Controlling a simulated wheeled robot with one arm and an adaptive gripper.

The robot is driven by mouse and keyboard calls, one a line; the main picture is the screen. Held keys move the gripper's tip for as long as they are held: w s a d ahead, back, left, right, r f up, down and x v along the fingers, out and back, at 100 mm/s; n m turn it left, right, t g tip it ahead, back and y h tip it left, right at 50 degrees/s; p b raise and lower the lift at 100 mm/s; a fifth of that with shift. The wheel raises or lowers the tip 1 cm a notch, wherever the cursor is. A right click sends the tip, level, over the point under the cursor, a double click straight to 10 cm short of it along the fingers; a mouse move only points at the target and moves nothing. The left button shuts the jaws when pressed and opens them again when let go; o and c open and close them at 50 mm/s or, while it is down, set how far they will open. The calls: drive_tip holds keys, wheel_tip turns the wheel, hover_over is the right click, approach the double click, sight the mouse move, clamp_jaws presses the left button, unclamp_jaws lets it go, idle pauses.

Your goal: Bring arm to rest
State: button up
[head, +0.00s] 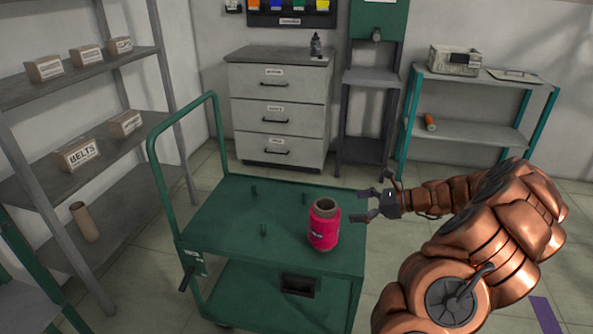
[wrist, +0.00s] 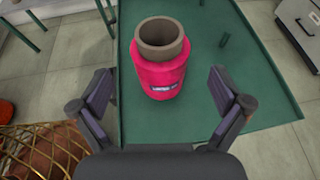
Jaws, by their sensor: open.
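My gripper (head: 368,204) is open and empty, just right of a pink bobbin (head: 324,228) on the green cart (head: 220,225). The bobbin stands upright, with a brown hollow core showing at its top and a small dark label on its side. In the wrist view the bobbin (wrist: 162,68) is ahead of my gripper (wrist: 160,97), with a finger to each side and a gap to it. The fingers do not touch it.
Upright pegs (head: 264,230) stand on the cart top. A shelf rack (head: 90,85) with labelled boxes and a brown tube (head: 86,223) is at left. A drawer cabinet (head: 277,105) and a teal-framed shelf (head: 480,78) stand behind. The floor between is clear.

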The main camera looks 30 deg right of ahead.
drive_tip(key=shift+a, duration=0.1)
drive_tip(key=s+a+r+n+g+y, duration=0.1)
drive_tip(key=a+r+n+g, duration=0.25)
drive_tip(key=a, duration=0.65)
drive_tip(key=s+a+r+n+g+y, duration=0.1)
drive_tip(key=a+r+n+g, duration=0.1)
drive_tip(key=a+n, duration=0.5)
drive_tip(key=s+a+n+g+h, duration=0.2)
drive_tip(key=s+a+n+g, duration=0.1)
drive_tip(key=s+a, duration=0.3)
drive_tip(key=s+a+n+g+h, duration=0.1)
drive_tip(key=s+a+n+g, duration=0.2)
drive_tip(key=a, duration=0.5)
drive_tip(key=s+d+f+n+g+h, duration=0.15)
drive_tip(key=s+n+h, duration=0.8)
drive_tip(key=s, duration=1.15)
wheel_tip(320, 180, up, 16)
drive_tip(key=n+t+y+p, duration=0.1)
drive_tip(key=p, duration=1.4)
drive_tip(key=shift+w+a+r+n, duration=0.25)
drive_tip(key=shift+w+n, duration=0.05)
drive_tip(key=shift+w, duration=0.1)
drive_tip(key=shift+y, duration=0.25)
